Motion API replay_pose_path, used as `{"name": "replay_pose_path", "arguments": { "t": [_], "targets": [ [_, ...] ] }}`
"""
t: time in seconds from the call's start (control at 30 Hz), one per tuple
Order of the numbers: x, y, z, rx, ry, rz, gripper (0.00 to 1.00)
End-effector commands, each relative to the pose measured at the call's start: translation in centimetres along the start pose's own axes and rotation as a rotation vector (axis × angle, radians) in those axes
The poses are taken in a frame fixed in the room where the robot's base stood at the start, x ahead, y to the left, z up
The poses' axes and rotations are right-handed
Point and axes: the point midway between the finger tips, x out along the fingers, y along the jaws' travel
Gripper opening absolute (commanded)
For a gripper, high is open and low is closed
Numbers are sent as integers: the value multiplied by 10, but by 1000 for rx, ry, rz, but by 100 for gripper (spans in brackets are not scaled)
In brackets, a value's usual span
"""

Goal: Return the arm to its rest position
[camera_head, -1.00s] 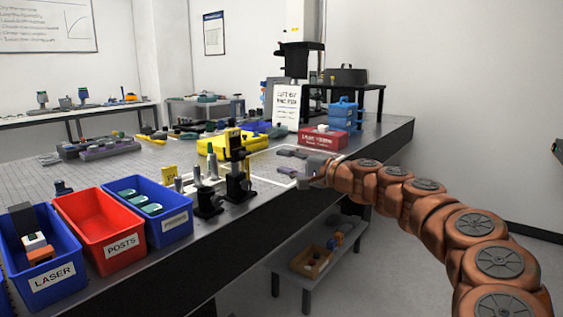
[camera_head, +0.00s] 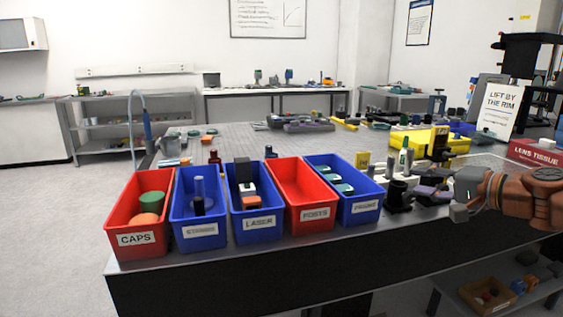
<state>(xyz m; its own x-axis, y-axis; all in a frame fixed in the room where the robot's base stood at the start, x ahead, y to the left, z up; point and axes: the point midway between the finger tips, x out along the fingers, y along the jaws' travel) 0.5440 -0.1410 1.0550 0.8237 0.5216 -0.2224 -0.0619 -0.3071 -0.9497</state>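My gripper (camera_head: 428,194) is at the right of the head view, on the end of my copper-coloured arm (camera_head: 522,194). The arm reaches in from the right edge, and the gripper points left over the front edge of the optical table (camera_head: 240,262). Its dark purple-grey fingers look spread apart, with nothing seen between them. They overlap the black mounts in the picture; whether they touch cannot be told.
Bins stand along the table's front: caps (camera_head: 137,240), a blue bin (camera_head: 200,232), laser (camera_head: 257,224), posts (camera_head: 314,215) and another blue bin (camera_head: 358,208). A black mount (camera_head: 398,196) stands near the gripper. A low shelf (camera_head: 462,305) is below; open floor lies left.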

Motion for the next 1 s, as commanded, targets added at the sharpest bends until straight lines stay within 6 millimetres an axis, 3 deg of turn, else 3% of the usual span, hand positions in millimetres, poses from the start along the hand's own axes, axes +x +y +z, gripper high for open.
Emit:
{"name": "replay_pose_path", "arguments": {
  "t": [0.03, 0.1, 0.27, 0.37, 0.5, 0.6, 0.7, 1.0],
  "targets": [
    [13, -3, 30, -45, -66, 39, 36],
    [28, 1, 72, -101, -156, 99, 36],
    [44, 24, 167, -231, -362, 256, 36],
    [41, 50, 221, -309, -484, 376, 36],
    [16, 99, 288, -408, -654, 568, 36],
    [-13, 137, 322, -463, -757, 716, 36],
    [-45, 168, 343, -496, -835, 844, 36],
    [-121, 222, 365, -529, -960, 1116, 36]
  ]
}}
